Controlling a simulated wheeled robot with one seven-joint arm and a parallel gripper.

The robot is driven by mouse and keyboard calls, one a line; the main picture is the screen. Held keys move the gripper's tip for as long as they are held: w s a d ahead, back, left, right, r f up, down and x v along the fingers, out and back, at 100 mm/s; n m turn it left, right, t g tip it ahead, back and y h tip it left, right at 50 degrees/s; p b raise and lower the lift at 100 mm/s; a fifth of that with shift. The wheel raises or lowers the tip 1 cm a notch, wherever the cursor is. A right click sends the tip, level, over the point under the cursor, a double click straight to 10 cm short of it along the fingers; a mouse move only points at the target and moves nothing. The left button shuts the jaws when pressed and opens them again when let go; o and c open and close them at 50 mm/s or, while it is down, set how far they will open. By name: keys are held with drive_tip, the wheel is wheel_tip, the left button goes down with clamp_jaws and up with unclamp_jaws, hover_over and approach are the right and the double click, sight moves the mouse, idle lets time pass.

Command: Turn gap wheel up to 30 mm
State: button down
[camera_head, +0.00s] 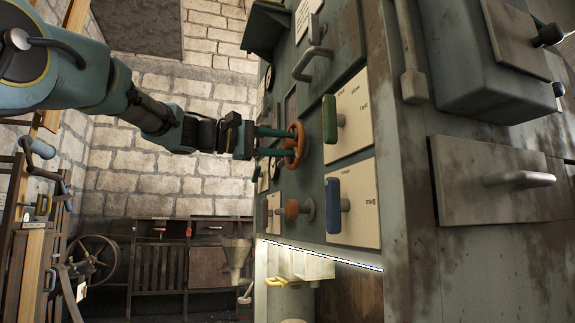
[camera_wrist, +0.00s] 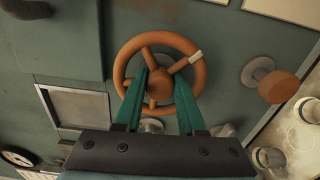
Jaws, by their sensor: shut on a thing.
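The gap wheel appears to be the orange handwheel (camera_wrist: 198,76) on the green panel, with spokes, a round hub and one white mark on its upper right rim. It also shows edge-on in the head view (camera_head: 299,146). My gripper (camera_wrist: 164,78) reaches into the wheel, with its two teal fingers on either side of the hub, shut on the wheel. In the head view my gripper (camera_head: 286,142) comes in from the left. No 30 mm scale or gap reading is legible.
An orange knob (camera_wrist: 278,87) sits right of the wheel; a grey framed window (camera_wrist: 77,108) and a round dial (camera_wrist: 18,156) sit left. In the head view, a green handle (camera_head: 329,119) and a blue handle (camera_head: 333,206) stick out nearby. Open floor space lies left of the panel.

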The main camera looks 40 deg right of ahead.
drive_tip(key=m+b, duration=0.2)
drive_tip(key=b, duration=0.1)
drive_tip(key=m+b, duration=0.3)
drive_tip(key=shift+f+m, duration=0.3)
drive_tip(key=shift+f, duration=0.1)
drive_tip(key=shift+r+m+b, duration=0.2)
drive_tip(key=shift+m+b, duration=1.45)
drive_tip(key=shift+m, duration=0.35)
drive_tip(key=c, duration=0.8)
unclamp_jaws()
drive_tip(key=shift+w+r, duration=0.1)
drive_tip(key=v, duration=1)
drive_tip(key=shift+w+a, duration=0.1)
drive_tip(key=shift+a, duration=0.25)
